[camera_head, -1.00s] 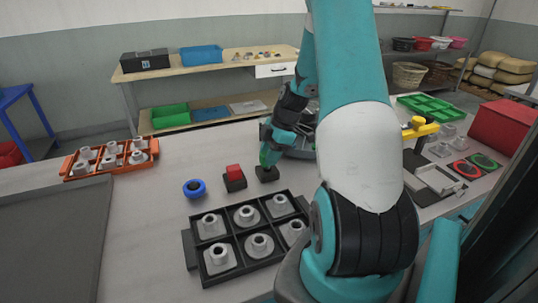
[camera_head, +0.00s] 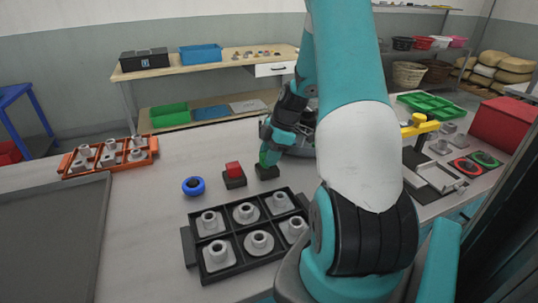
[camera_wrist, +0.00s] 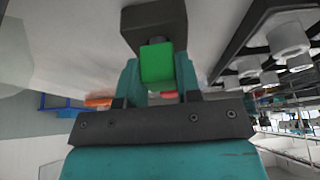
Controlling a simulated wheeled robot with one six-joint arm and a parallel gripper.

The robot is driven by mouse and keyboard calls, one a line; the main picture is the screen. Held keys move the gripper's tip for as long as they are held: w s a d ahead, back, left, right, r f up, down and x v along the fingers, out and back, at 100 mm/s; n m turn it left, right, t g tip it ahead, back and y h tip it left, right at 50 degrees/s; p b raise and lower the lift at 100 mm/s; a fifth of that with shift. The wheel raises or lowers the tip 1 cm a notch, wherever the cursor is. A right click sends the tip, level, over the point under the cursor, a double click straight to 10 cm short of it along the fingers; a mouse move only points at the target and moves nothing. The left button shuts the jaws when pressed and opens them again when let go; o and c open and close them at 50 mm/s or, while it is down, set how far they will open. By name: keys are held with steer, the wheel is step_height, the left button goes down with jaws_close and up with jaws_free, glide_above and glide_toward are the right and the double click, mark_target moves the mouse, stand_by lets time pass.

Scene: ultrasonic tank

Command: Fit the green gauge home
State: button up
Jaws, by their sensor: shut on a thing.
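The green gauge (camera_wrist: 157,64) is a small green block between the two teal fingers of my gripper (camera_wrist: 158,80) in the wrist view. In the head view a sliver of green (camera_head: 263,158) shows at the tips of my gripper (camera_head: 267,152). My gripper is shut on the gauge. A black block (camera_head: 267,172) lies directly under it on the table, and its dark body (camera_wrist: 153,22) shows beyond the gauge in the wrist view. The gauge meets the black block or sits just over it; the fingers hide how deep it is.
Just left stands a red block on a black base (camera_head: 234,177), with a blue ring (camera_head: 193,187) farther left. A black tray (camera_head: 190,248) of grey flanged parts lies in front. An orange rack (camera_head: 72,163) stands at the left. The table between is clear.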

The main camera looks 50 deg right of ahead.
steer(key=shift+f+b, duration=0.55)
steer(key=shift+b, duration=0.05)
stand_by(2.6)
steer(key=o, duration=1)
steer(key=shift+r, duration=0.1)
steer(key=v, duration=1.7)
steer(key=shift+b, duration=0.3)
steer(key=shift+r, duration=0.15)
